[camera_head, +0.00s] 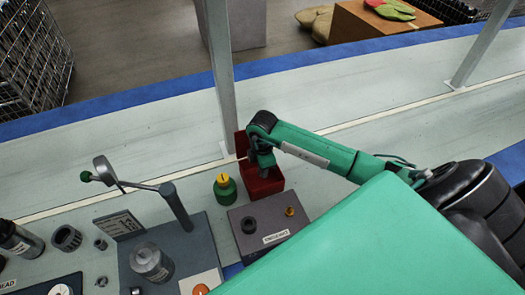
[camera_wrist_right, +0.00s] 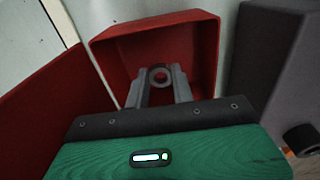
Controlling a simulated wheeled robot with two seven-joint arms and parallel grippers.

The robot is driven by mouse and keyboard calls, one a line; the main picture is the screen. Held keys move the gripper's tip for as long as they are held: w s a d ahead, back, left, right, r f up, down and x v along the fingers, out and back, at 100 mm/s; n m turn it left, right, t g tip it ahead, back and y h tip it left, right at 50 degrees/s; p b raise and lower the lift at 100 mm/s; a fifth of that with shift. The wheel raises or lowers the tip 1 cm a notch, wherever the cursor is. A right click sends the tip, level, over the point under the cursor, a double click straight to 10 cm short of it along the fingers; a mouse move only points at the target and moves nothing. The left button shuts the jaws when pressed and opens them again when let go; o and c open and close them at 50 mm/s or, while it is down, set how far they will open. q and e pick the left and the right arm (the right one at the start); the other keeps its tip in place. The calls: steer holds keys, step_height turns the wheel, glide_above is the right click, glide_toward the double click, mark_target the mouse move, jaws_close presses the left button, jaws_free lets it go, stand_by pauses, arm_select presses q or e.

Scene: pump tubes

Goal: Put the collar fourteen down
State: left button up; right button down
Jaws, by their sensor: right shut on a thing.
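My right gripper (camera_head: 264,160) is over a red bin (camera_head: 262,184) in the head view. In the right wrist view the fingers of this gripper (camera_wrist_right: 158,85) are shut on a small dark grey ring-shaped collar (camera_wrist_right: 159,76), with the open red bin (camera_wrist_right: 205,42) around and beyond it. I cannot read any number on the collar. I cannot tell whether it touches the bin. My left gripper is not in view.
A grey block (camera_head: 262,239) with a dark ring and a brass piece stands in front of the bin. A green bottle with a yellow top (camera_head: 224,189) is left of the bin. A post (camera_head: 222,80) rises behind it. A lever stand (camera_head: 176,208) is further left.

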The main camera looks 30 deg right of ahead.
mark_target(262, 180)
steer(key=shift+f, duration=2.2)
steer(key=shift+f, duration=0.2)
steer(key=c, duration=1.2)
jaws_free()
steer(key=shift+r, duration=0.1)
step_height(262, 180, up, 12)
steer(key=shift+r, duration=0.1)
